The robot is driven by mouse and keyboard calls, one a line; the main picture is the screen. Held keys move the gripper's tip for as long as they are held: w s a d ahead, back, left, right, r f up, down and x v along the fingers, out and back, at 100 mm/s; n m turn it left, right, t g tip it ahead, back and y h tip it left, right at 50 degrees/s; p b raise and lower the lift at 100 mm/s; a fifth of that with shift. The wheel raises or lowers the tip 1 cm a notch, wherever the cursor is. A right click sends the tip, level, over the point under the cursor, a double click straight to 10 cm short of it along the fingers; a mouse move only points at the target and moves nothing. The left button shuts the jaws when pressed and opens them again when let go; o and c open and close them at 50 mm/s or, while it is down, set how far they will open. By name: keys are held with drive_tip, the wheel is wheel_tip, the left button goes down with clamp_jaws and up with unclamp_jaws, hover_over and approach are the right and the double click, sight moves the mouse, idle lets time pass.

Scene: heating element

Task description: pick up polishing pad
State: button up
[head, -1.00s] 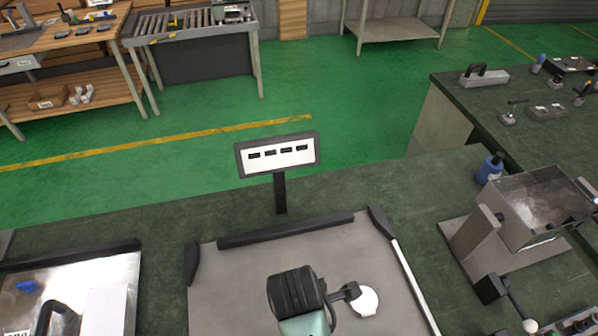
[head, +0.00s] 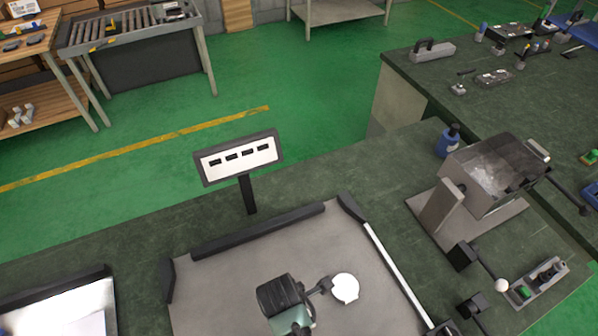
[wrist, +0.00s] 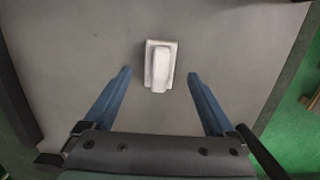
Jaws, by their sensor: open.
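The polishing pad appears to be the pale, white block with a raised rounded grip in the wrist view (wrist: 161,65). It lies on a flat grey surface (wrist: 230,45). My gripper (wrist: 159,74) is open, with its two blue fingers spread to the left and right of the block in the picture. Clear grey shows between each finger and the block. I cannot tell the height of the fingers above it. In the head view my arm hangs over the grey tray, and I cannot make out the fingers or clearly identify the pad there.
The grey tray (head: 215,275) has raised black edging and a white right rail. A display on a stand (head: 239,158) rises behind it.

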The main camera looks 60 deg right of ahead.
drive_tip(key=shift+s+d+f, duration=0.1)
drive_tip(key=shift+d+f, duration=0.05)
drive_tip(key=shift+f, duration=0.75)
drive_tip(key=shift+s+d+f, duration=0.1)
drive_tip(key=shift+f, duration=0.8)
clamp_jaws()
